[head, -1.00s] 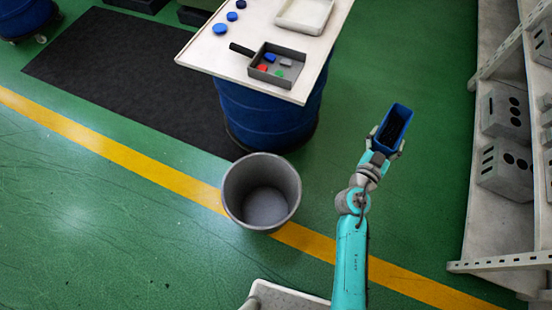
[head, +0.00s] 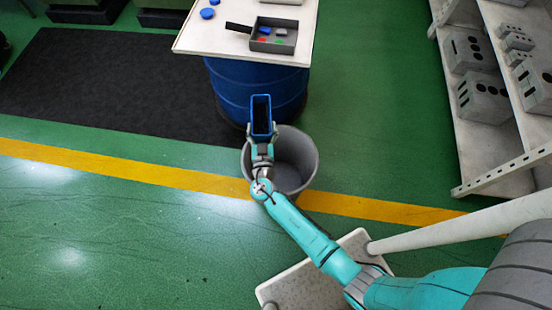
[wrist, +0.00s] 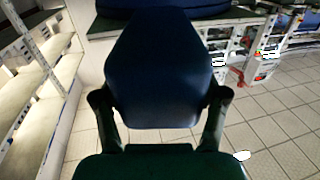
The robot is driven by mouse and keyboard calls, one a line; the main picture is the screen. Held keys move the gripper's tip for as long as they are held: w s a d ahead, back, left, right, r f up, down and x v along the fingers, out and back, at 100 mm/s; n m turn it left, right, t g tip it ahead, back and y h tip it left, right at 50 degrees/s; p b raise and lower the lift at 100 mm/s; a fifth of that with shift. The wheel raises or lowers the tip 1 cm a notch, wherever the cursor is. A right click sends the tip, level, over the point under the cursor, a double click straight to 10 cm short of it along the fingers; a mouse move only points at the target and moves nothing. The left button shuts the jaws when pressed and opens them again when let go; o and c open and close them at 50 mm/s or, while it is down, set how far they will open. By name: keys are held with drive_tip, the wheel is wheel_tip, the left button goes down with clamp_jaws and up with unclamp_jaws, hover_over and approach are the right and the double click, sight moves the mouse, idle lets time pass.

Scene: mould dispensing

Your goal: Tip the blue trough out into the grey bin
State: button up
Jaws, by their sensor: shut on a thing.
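The blue trough (head: 261,116) is in my gripper (head: 261,134) in the head view. Its open top faces the head camera, and its inside is dark, so I cannot tell what it holds. The trough overlaps the left rim of the grey bin (head: 306,160) in the picture. The bin stands upright on the floor, and the visible part of its inside looks bare. In the wrist view the trough (wrist: 158,70) fills the middle, with the fingers of my gripper (wrist: 160,108) shut on both its sides.
A blue drum (head: 225,92) under a pale table top (head: 200,40) stands just behind the bin. A grey tray (head: 290,46) with small coloured pieces and blue discs (head: 208,13) lie on it. Shelves (head: 470,150) with grey blocks stand at right.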

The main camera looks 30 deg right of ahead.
drive_tip(key=s+d+f+m+g+h, duration=0.1)
drive_tip(key=s+f, duration=0.3)
drive_tip(key=f, duration=0.3)
drive_tip(key=s+f+m+g+h, duration=0.1)
drive_tip(key=s+f+h, duration=0.1)
drive_tip(key=s+f, duration=0.4)
drive_tip(key=s+d+f, duration=0.4)
drive_tip(key=s+f, duration=0.6)
drive_tip(key=s, duration=0.3)
drive_tip(key=shift+d, duration=0.2)
drive_tip(key=shift+a, duration=0.1)
